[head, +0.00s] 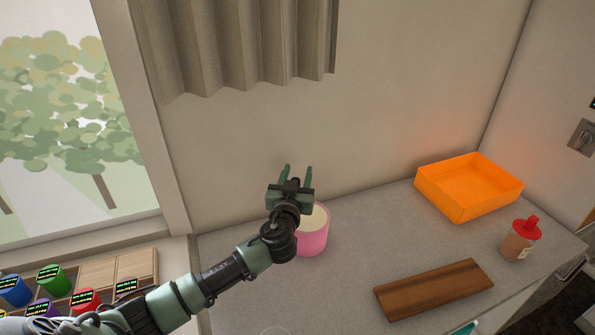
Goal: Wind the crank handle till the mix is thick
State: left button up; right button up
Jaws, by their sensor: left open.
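My left gripper (298,169) is open, its two green fingers pointing up and away toward the back wall with nothing between them. A pink pot (313,240) with a pale cream inside stands on the grey counter; my gripper and wrist cover its left part. A small peach-brown jar (516,246) with a red lid and a red piece sticking up from it stands at the right, well apart from my gripper. I cannot tell whether that red piece is a crank handle; no other crank shows. My right gripper is not in view.
An orange tray (456,206) sits at the back right of the counter (375,235). A brown wooden board (434,290) lies at the front. Several coloured cups, including a green one (53,281), stand at the lower left beneath the window. The counter between pot and tray is clear.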

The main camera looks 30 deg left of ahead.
pick_arm(q)
grip_shut()
jog(key=shift+w, duration=0.1)
